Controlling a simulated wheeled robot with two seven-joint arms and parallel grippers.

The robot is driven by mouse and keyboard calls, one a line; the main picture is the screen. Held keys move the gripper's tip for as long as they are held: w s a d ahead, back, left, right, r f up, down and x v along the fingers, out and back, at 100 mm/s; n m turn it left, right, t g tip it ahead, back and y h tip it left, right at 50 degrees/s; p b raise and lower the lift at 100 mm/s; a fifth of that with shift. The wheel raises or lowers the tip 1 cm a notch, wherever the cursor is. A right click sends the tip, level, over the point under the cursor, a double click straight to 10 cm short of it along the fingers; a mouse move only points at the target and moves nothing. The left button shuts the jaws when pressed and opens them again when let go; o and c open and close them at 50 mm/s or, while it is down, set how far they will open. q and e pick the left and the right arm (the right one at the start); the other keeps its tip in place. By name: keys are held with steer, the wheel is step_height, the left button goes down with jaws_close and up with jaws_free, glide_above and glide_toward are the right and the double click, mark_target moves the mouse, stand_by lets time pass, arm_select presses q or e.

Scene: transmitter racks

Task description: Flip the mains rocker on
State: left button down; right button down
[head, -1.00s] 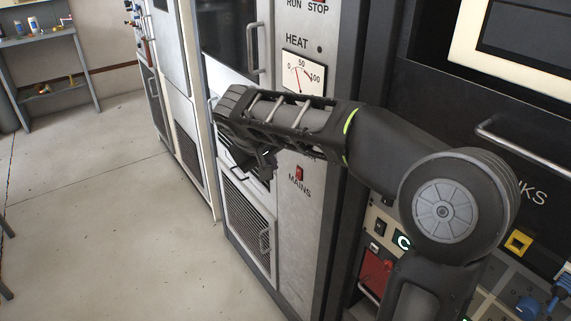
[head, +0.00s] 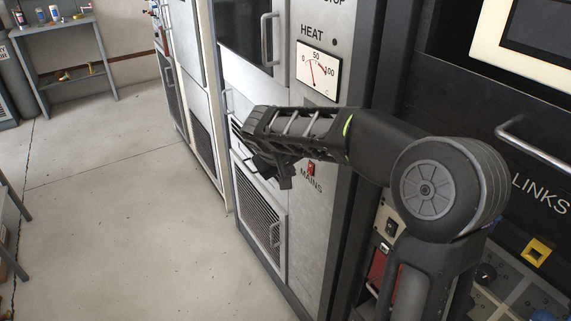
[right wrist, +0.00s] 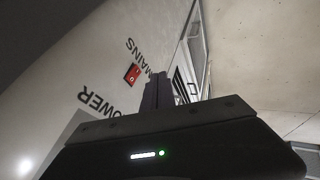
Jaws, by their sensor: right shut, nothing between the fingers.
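The mains rocker is a small red switch (head: 311,168) on the grey rack panel, just above the word MAINS. In the right wrist view the red rocker (right wrist: 132,73) sits on the pale panel, left of my fingers, beside the MAINS lettering. My right gripper (head: 284,182) is in front of the rack, left of the rocker in the head view. In the right wrist view its fingers (right wrist: 157,88) are together and empty, apart from the rocker as far as I can tell. Which way the rocker is tipped is too small to tell. My left gripper is not in view.
A HEAT meter (head: 318,71) is above the rocker on the same panel. A vented lower door (head: 258,215) with a handle is to the left. A black LINKS panel with a metal handle (head: 545,150) is at right. The floor (head: 120,230) at left is clear.

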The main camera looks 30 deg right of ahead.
mark_target(310, 169)
steer(key=d+f, duration=0.1)
steer(key=d, duration=0.2)
steer(key=d+f, duration=0.1)
steer(key=d, duration=0.1)
steer(key=shift+w+d+f+p, duration=0.1)
steer(key=shift+w+f+p, duration=0.2)
steer(key=shift+w+p, duration=0.1)
steer(key=shift+d+f+b, duration=0.1)
steer(key=shift+d+b, duration=0.1)
steer(key=shift+b, duration=0.85)
steer(key=shift+h, duration=0.3)
